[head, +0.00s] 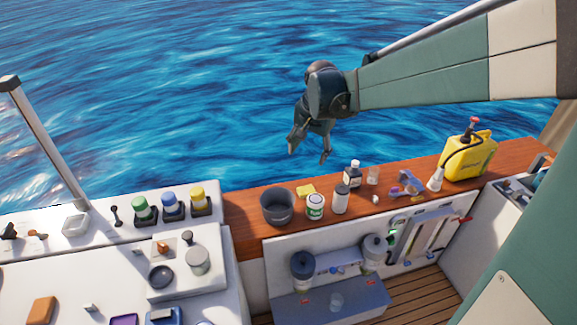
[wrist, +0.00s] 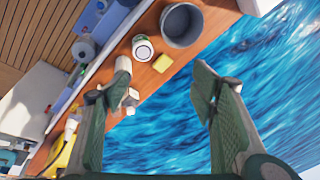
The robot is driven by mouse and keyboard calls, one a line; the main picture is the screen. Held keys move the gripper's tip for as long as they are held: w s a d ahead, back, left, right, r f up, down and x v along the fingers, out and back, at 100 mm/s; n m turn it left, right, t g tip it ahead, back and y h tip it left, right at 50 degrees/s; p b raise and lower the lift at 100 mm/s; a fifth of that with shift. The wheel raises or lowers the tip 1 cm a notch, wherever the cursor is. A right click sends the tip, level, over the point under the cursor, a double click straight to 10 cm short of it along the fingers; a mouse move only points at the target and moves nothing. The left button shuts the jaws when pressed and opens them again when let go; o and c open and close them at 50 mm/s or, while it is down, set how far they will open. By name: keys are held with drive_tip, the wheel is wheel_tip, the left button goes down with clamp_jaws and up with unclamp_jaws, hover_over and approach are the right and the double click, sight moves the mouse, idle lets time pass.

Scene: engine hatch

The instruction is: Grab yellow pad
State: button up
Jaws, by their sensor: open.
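The yellow pad (head: 306,190) is a small flat block lying on the brown wooden ledge, behind the grey bucket and the white jar. It also shows in the wrist view (wrist: 162,63), beside the white jar and below the bucket. My gripper (head: 308,160) hangs in the air above and behind the ledge, over the water side, with its fingers spread and nothing between them. In the wrist view my gripper's two fingers (wrist: 160,92) stand apart at left and right, and the pad appears beyond the gap between them.
A grey bucket (head: 277,208), a white jar (head: 315,206), a white bottle (head: 341,199) and a dark-capped bottle (head: 353,174) stand close to the pad. A yellow canister (head: 468,155) stands at the right end of the wooden ledge (head: 243,238). Open water lies behind the ledge.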

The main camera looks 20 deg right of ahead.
drive_tip(key=w+d+f+m+g+b, duration=0.15)
drive_tip(key=w+d+f+m, duration=0.25)
drive_tip(key=w+f, duration=0.95)
drive_tip(key=m+g, duration=0.2)
drive_tip(key=m, duration=0.2)
hover_over(306, 189)
wheel_tip(306, 189, down, 17)
drive_tip(key=shift+s+d+f+b, duration=0.1)
drive_tip(key=shift+s+b, duration=0.05)
drive_tip(key=shift+b, duration=0.2)
drive_tip(key=shift+f, duration=0.35)
drive_tip(key=shift+f, duration=1.3)
drive_tip(key=shift+f+b, duration=0.3)
drive_tip(key=shift+f, duration=2.3)
drive_tip(key=c, duration=1)
